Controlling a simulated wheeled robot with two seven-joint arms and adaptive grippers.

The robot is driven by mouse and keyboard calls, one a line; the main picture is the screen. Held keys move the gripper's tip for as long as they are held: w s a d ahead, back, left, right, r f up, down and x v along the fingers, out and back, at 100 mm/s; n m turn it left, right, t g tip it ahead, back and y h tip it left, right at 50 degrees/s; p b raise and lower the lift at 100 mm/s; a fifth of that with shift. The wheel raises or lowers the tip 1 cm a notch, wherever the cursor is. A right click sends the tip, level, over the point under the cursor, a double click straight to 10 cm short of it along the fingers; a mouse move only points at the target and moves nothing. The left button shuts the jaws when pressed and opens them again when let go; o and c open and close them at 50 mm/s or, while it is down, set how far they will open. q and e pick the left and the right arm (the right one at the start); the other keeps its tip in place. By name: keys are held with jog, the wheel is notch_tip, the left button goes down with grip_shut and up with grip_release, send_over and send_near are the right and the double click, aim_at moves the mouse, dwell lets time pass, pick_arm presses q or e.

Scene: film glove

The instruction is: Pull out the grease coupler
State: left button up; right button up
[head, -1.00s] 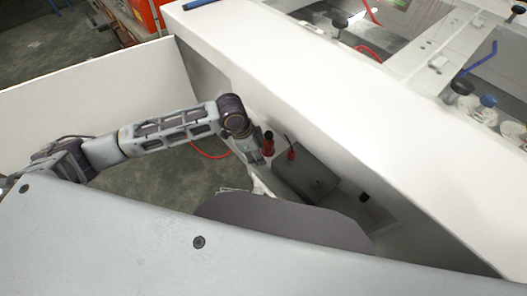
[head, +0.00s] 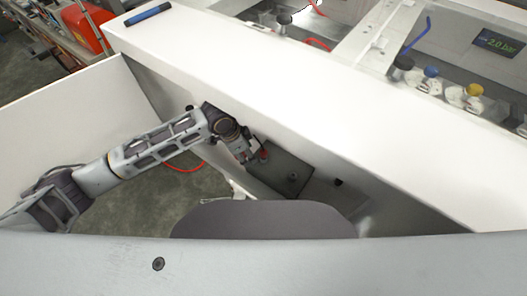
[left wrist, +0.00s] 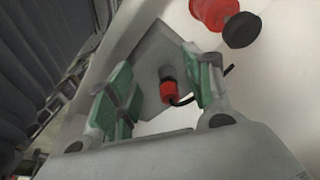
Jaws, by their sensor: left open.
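The grease coupler, a small red piece with a dark end and a black hose, shows in the left wrist view (left wrist: 167,91) against a grey block (left wrist: 150,65). My left gripper (left wrist: 160,75) is open, with its green-padded fingers on either side of the coupler; I cannot tell whether they touch it. In the head view my left gripper (head: 245,152) is down inside the white-walled bay, beside the dark block (head: 283,172). A bit of red (head: 263,155) shows by its fingers, mostly hidden. My right gripper is not in view.
A larger red piece (left wrist: 208,12) with a black cap (left wrist: 241,30) is close to the right finger. A broad white ledge (head: 270,80) runs along the bay, and a white panel (head: 70,120) stands at left. A red hose (head: 185,165) hangs below my arm.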

aim_at(263, 152)
pick_arm(q)
jog(key=shift+w+d, duration=0.3)
jog(key=shift+d, duration=0.6)
jog(key=shift+w+d, duration=0.35)
jog(key=shift+d, duration=0.55)
jog(key=shift+w+d, duration=0.3)
jog(key=shift+d, duration=0.6)
jog(key=shift+x, duration=1.5)
jog(key=shift+c, duration=0.4)
jog(key=c, duration=1)
